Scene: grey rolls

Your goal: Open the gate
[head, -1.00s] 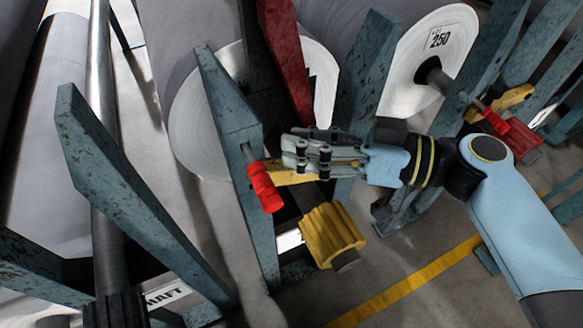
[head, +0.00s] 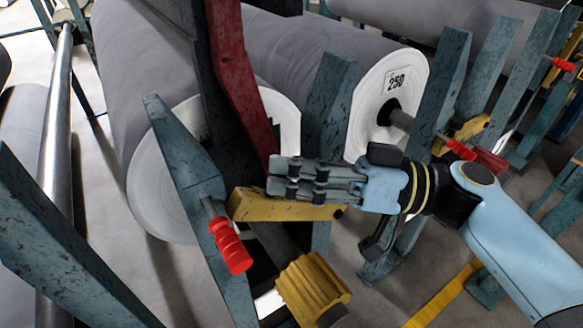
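A yellow gate bar (head: 285,208) runs across the gap between two worn teal posts. A red grip (head: 230,245) sits on a pin on the near left post (head: 190,165), beside the bar's left end. My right gripper (head: 272,178) reaches in from the right, its grey fingers pointing left along the bar's upper side. The fingers overlap the bar's upper edge in the picture. They look close together, but whether they close on anything is hidden. My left gripper is out of view.
A second roll marked 250 (head: 385,110) is to the right. A yellow ribbed piece (head: 312,288) is below the bar. Floor shows at lower right.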

